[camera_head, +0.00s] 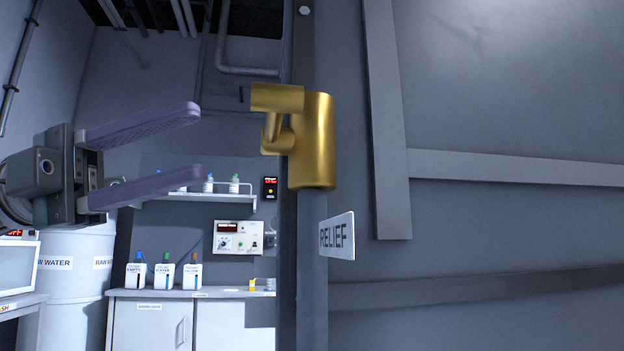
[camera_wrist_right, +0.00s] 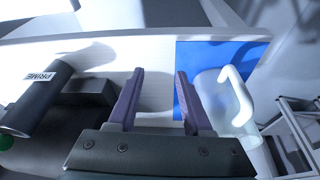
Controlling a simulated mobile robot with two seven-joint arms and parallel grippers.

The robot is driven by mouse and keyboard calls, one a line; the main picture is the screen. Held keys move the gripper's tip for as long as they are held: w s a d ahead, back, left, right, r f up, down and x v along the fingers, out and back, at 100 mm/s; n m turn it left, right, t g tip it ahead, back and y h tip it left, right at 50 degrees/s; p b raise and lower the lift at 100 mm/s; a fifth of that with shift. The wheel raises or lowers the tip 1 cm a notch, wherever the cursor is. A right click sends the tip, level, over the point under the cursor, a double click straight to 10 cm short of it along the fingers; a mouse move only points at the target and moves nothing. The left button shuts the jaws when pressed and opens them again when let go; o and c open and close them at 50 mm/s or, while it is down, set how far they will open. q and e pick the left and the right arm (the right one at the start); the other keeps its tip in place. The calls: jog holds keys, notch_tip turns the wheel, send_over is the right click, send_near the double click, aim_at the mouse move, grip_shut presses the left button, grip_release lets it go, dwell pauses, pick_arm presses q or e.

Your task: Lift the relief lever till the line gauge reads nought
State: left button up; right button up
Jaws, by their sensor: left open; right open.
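The brass relief lever (camera_head: 278,98) sticks out to the left from a brass body (camera_head: 315,140) on the edge of a grey wall panel. A white RELIEF sign (camera_head: 337,236) is fixed below it. My left gripper (camera_head: 198,143) is open and empty to the left of the lever, its purple fingers pointing right towards it, apart from it in the picture. My right gripper (camera_wrist_right: 160,76) is open and empty above a white surface in the right wrist view. I cannot tell which display, if any, is the line gauge; the digits are too small to read.
A small black red-digit display (camera_head: 270,187) and a white control box (camera_head: 238,238) are on the back wall. Several bottles stand on the counter (camera_head: 205,293). In the right wrist view, a dark PRIME cylinder (camera_wrist_right: 38,97) lies left and a translucent jug (camera_wrist_right: 222,105) stands right.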

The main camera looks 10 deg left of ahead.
aim_at(273, 116)
pick_arm(q)
jog(key=p+x, duration=0.2)
jog(key=x, duration=0.6)
jog(key=shift+d+r, duration=0.15)
jog(key=shift+d, duration=0.2)
grip_shut()
dwell(0.8)
